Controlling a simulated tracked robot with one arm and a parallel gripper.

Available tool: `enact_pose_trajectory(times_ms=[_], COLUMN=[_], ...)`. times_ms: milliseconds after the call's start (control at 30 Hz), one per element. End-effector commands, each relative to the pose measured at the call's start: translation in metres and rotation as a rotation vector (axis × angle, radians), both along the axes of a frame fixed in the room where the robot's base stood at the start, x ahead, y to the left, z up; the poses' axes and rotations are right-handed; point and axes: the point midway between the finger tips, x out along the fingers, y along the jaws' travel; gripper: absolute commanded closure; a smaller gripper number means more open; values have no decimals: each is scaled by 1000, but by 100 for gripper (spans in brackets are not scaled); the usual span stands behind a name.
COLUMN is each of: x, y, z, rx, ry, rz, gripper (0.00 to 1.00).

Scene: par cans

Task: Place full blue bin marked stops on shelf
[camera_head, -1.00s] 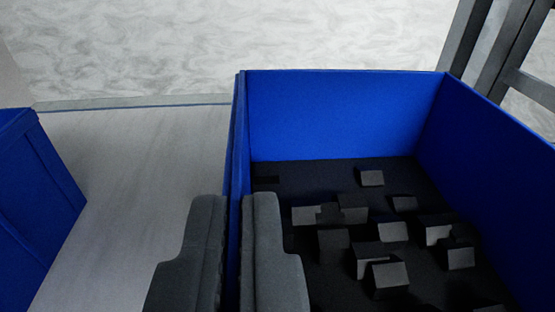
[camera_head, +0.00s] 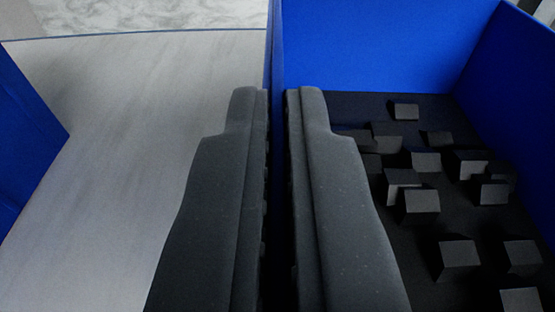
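A blue bin (camera_head: 380,40) fills the right side of the camera_head view. Several small dark grey blocks (camera_head: 418,205) lie on its dark floor. No marking is readable on the walls that show. My gripper (camera_head: 277,95) straddles the bin's left wall, with one grey finger outside and one inside. A narrow, dark gap shows between the fingers, with the wall running into it. I cannot tell whether the pads press on the wall. The bin's near side and outer faces are out of view.
Another blue bin or panel (camera_head: 25,130) stands at the left edge. A pale grey surface (camera_head: 130,150) lies clear between it and my gripper. A whitish, mottled area (camera_head: 140,15) shows beyond the surface's far edge.

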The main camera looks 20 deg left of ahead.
Motion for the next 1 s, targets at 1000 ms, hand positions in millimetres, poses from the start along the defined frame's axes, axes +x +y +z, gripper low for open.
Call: enact_pose_trajectory(times_ms=[1000], x=[-74], y=[-28], z=[14], rx=[-2], ry=[0], rz=[-2], gripper=[75])
